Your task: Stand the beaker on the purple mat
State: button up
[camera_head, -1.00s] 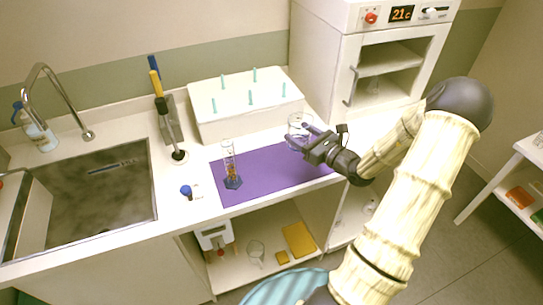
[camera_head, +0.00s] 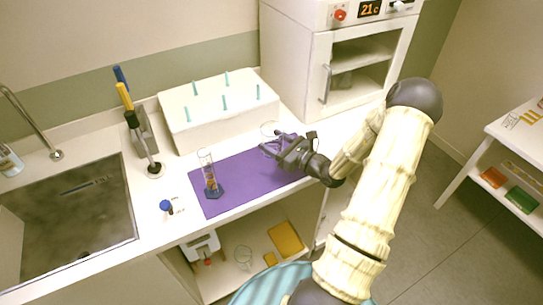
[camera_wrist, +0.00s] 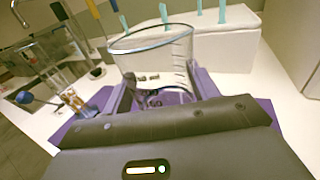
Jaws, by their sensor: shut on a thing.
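My gripper (camera_head: 284,150) is shut on a clear glass beaker (camera_head: 268,131) at the right part of the purple mat (camera_head: 238,169). In the wrist view the beaker (camera_wrist: 155,58) stands between the two fingers, close to upright, with its rim up and faint marks on its wall. The purple mat (camera_wrist: 100,98) shows under and to the left of it. I cannot tell whether the beaker's base touches the mat, as the gripper hides it.
A graduated cylinder (camera_head: 209,175) with a blue base stands on the mat's left part. A white box with teal pegs (camera_head: 218,112) is behind. A blue-capped item (camera_head: 166,206) lies left of the mat. The sink (camera_head: 70,225) is farther left, the white oven cabinet (camera_head: 290,55) behind right.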

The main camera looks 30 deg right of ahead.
jog(key=shift+f, duration=0.65)
jog(key=shift+f, duration=2.1)
jog(key=shift+f, duration=0.15)
jog(key=o, duration=1.1)
